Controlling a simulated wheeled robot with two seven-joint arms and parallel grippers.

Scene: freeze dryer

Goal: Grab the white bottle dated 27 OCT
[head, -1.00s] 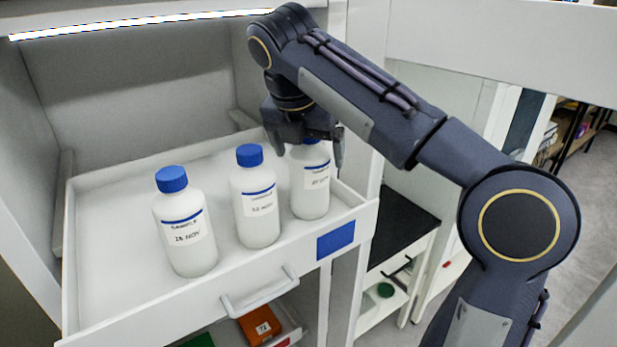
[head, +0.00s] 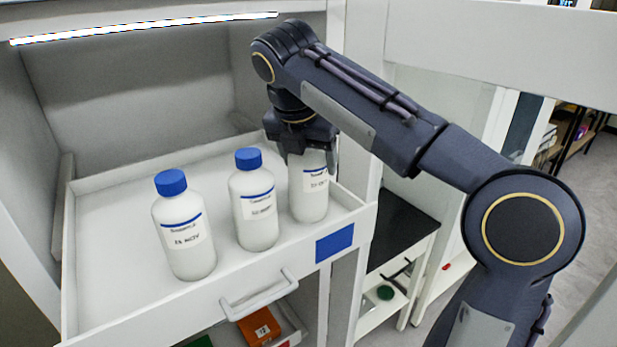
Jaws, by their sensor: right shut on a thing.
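Three white bottles stand upright in the open white drawer (head: 110,285). The rightmost bottle (head: 309,200) has its top hidden by my right gripper (head: 306,158). Its label is partly covered and too blurred for me to read the date. My right gripper points down from above and is shut on this bottle near its neck. The middle bottle (head: 255,228) has a blue cap and a label I cannot read clearly. The left bottle (head: 190,255) has a blue cap and a label that seems to read a NOV date. My left gripper is not in view.
The middle bottle stands close beside the gripped one. The drawer's front wall has a handle (head: 262,300) and a blue patch (head: 334,243). An orange box (head: 259,328) lies below. A black-topped surface (head: 400,222) is to the right. The drawer's left and back areas are clear.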

